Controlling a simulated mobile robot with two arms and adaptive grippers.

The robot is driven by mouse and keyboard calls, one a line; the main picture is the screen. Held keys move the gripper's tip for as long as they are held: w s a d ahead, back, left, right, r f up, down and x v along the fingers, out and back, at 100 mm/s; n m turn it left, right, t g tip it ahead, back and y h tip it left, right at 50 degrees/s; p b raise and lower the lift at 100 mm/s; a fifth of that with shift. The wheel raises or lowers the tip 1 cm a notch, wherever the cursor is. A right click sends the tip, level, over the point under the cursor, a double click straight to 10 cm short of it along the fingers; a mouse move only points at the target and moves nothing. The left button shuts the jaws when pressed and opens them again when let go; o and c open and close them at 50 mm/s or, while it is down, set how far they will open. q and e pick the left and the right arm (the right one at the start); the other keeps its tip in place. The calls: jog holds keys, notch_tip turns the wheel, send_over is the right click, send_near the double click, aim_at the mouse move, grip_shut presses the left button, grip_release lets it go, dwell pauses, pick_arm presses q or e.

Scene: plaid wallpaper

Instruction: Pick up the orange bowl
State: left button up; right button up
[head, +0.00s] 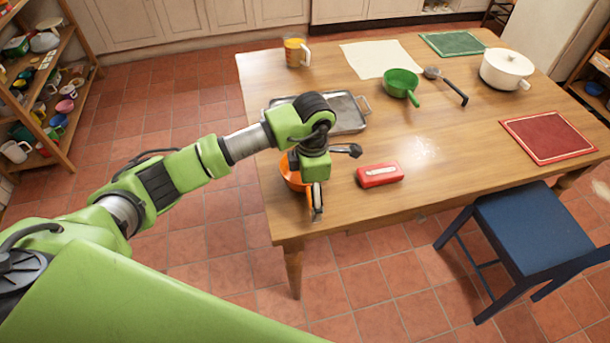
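The orange bowl (290,176) is on the wooden table near its left front corner. My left gripper and wrist hide much of it; its left side shows. My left gripper (316,208) points down at the bowl's right front side, overlapping it in the head view. One finger shows edge-on, and I cannot tell whether it touches the bowl or how far the fingers are apart. My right gripper is not in view.
On the table (450,160), a red box (380,175) lies right of my gripper. A metal tray (352,122) is behind it. A blue chair (530,225) is at right.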

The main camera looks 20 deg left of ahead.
pick_arm(q)
jog(key=shift+f, duration=0.85)
jog(key=c, duration=1.7)
jog(key=shift+o, duration=0.2)
jog(key=shift+r, duration=0.1)
